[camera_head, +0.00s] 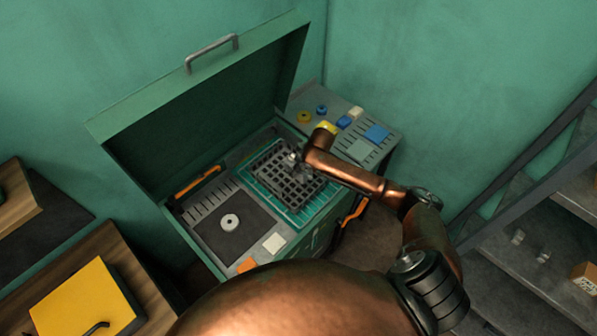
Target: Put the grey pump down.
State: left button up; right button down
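My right arm comes in from the lower right, and its small grey gripper (297,158) is over the dark grid inside the open green case (185,245). The fingers are tiny and dark against the grid, so I cannot tell whether they are open or shut, or whether they hold anything. I cannot make out a grey pump with certainty; it may be hidden at the gripper. A light grey ring-shaped piece (230,221) lies on the dark square pad in the case's left part. My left gripper is not in view.
The dark grid (275,190) sits on a teal-edged panel. The raised lid (200,100) stands behind it. A side panel (385,150) carries blue, yellow and white parts. A yellow board (80,300) lies at lower left. Metal shelves (510,285) stand at right.

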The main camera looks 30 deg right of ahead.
jog(key=shift+w+d+f, duration=0.1)
jog(key=shift+w+f, duration=0.05)
jog(key=shift+f, duration=1.4)
jog(key=c, duration=1.1)
grip_release()
jog(key=shift+f, duration=0.2)
jog(key=v, duration=1.2)
jog(key=shift+r+p, duration=0.15)
jog(key=shift+p, duration=0.25)
